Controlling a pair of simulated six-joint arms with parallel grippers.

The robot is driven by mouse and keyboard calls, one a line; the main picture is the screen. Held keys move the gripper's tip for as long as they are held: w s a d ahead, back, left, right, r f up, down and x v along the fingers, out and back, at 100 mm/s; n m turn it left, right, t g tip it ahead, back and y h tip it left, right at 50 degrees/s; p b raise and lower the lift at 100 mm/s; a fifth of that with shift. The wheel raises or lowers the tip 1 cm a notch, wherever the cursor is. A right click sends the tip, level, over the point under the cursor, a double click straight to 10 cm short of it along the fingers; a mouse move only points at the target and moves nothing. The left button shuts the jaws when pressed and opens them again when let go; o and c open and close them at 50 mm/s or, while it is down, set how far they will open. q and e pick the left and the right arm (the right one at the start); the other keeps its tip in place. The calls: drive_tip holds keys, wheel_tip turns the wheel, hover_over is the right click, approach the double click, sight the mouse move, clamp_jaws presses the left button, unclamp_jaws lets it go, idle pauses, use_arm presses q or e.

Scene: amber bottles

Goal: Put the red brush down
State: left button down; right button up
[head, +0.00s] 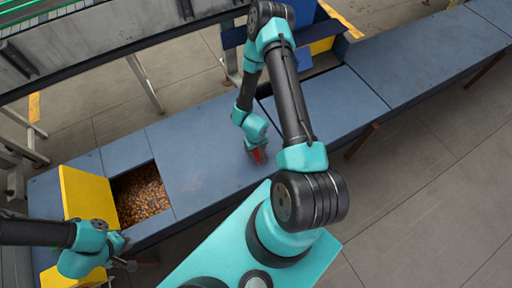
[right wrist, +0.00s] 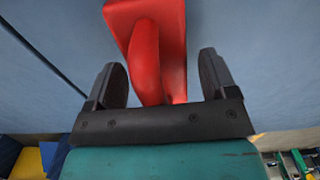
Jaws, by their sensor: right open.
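The red brush (right wrist: 150,45) lies in front of my right gripper (right wrist: 155,85) in the right wrist view. Its handle reaches between the two dark fingers, which stand apart with a gap on each side. In the head view the red brush (head: 258,156) shows as a small red patch on the blue table (head: 205,150), mostly hidden by my right gripper (head: 256,148). My left gripper (head: 124,255) is at the lower left, by the yellow panel; whether its jaws are open is too small to tell.
An opening with many small brown pieces (head: 141,196) is set in the table's left part, beside an upright yellow panel (head: 86,203). The table between this opening and my right gripper is clear. A conveyor frame (head: 90,50) runs behind.

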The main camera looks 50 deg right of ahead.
drive_tip(key=shift+r, duration=0.15)
wheel_tip(320, 180, up, 12)
idle(0.7)
drive_tip(key=shift+a, duration=0.1)
idle(0.4)
drive_tip(key=w+a+n+y, duration=0.1)
drive_tip(key=a+y, duration=0.2)
drive_tip(key=a, duration=1.2)
drive_tip(key=shift+w+a+n+t+y, duration=0.15)
drive_tip(key=shift+w+n+t+y, duration=0.15)
drive_tip(key=shift+w+t+y, duration=0.1)
idle(0.6)
drive_tip(key=c, duration=0.6)
